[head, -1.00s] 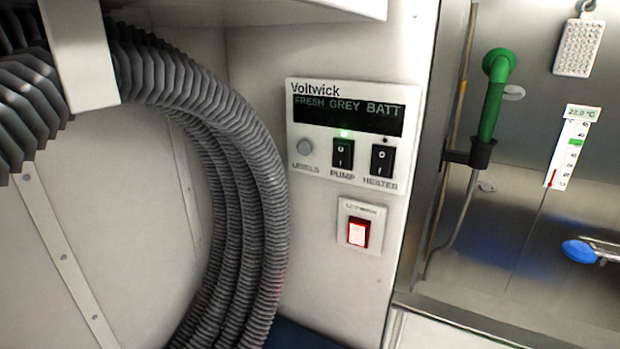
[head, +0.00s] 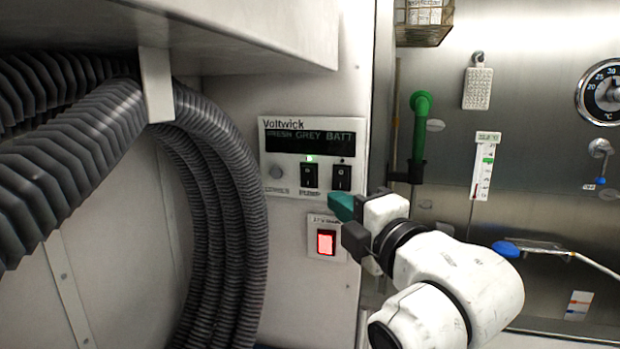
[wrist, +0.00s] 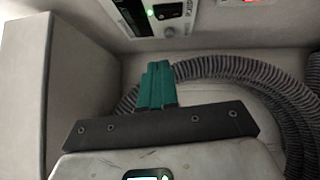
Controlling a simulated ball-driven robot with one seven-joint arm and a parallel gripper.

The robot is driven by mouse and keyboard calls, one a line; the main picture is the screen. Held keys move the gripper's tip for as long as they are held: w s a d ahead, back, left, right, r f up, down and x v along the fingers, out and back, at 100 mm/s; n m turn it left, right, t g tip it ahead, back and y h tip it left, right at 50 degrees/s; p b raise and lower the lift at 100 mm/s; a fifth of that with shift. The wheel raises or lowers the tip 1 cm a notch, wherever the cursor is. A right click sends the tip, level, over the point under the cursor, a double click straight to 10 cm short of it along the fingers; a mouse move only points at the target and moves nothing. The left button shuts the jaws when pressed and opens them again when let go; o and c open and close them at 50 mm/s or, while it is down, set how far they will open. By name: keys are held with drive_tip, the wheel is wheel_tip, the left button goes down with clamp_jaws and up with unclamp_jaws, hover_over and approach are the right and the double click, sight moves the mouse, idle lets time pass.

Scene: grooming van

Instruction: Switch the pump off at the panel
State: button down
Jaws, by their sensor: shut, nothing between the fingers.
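The white Voltwick panel (head: 268,150) is on the wall in the head view. Its pump switch (head: 309,175) is a black rocker with a lit green lamp (head: 310,158) above it. The black heater switch (head: 342,177) is to its right, with its lamp dark. My gripper (head: 340,206) has teal fingers, shut and empty, just below the heater switch and lower right of the pump switch; I cannot tell whether they touch the panel. In the wrist view the fingers (wrist: 157,86) point toward the panel's edge, with the pump switch (wrist: 168,11) beyond them.
A red lit switch (head: 326,242) is on its own plate below the panel, close to my gripper. Grey ribbed hoses (head: 225,200) hang to the left under a white overhead cabinet (head: 240,35). A green handle (head: 420,125) and a thermometer strip (head: 484,165) are on the steel wall at right.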

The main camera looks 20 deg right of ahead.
drive_tip(key=p, duration=0.2)
approach(307, 168)
drive_tip(key=w+a, duration=0.3)
drive_tip(key=shift+w+d+r+p, duration=0.2)
drive_tip(key=shift+w+d+p, duration=0.05)
drive_tip(key=shift+w+d, duration=0.35)
drive_tip(key=shift+w+d+r+p, duration=0.15)
drive_tip(key=shift+w+d+p, duration=0.1)
drive_tip(key=shift+w+d, duration=0.35)
drive_tip(key=shift+w+a, duration=0.1)
drive_tip(key=shift+a, duration=0.05)
drive_tip(key=shift+w+d+r+p, duration=0.2)
drive_tip(key=shift+r+p, duration=0.2)
drive_tip(key=shift+p, duration=0.35)
drive_tip(key=shift+a+f, duration=0.1)
drive_tip(key=shift+f, duration=0.2)
drive_tip(key=shift+a, duration=0.1)
